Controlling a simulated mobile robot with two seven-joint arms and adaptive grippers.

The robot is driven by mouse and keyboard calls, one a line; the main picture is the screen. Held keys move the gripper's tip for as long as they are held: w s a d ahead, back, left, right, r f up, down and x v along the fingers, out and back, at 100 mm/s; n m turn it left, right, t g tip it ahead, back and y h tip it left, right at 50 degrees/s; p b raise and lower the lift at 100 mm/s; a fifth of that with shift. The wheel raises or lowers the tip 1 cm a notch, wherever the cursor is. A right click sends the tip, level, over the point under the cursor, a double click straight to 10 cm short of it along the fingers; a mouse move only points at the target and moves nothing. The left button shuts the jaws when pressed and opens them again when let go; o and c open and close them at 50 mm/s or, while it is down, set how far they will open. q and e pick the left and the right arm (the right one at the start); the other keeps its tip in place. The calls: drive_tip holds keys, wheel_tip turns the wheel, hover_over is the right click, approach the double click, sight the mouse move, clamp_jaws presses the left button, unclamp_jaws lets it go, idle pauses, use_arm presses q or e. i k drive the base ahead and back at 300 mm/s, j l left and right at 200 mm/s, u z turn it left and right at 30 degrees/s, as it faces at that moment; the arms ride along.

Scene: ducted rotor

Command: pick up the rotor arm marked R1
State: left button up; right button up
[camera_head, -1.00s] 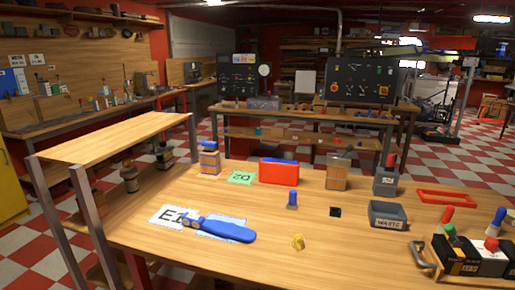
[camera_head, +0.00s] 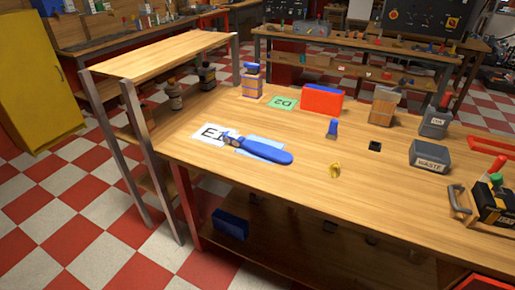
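No mark R1 can be read on any part in view. A blue paddle-shaped piece (camera_head: 264,149) with a narrower, partly grey end lies on the wooden workbench (camera_head: 300,205). It rests across a white card (camera_head: 210,132) with large black characters that look like E1 and a light blue sheet (camera_head: 258,141). It may be a rotor arm, but I cannot tell. Neither of my grippers shows in the head view.
A green D2 card (camera_head: 283,103), red-and-blue box (camera_head: 322,100), small blue-topped piece (camera_head: 332,129), yellow piece (camera_head: 335,170) and grey WASTE bin (camera_head: 430,157) are on the bench. A raised wooden shelf (camera_head: 160,53) borders its left end. The front middle is clear.

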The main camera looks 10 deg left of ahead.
sight(257, 148)
drive_tip(key=i+j, duration=0.1)
drive_tip(key=j, duration=0.25)
drive_tip(key=i+j, duration=0.1)
drive_tip(key=j, duration=0.25)
drive_tip(key=i+j, duration=0.1)
drive_tip(key=j, duration=0.25)
drive_tip(key=j+z, duration=0.3)
drive_tip(key=i+j+z, duration=0.1)
drive_tip(key=j+z, duration=0.15)
drive_tip(key=j, duration=0.2)
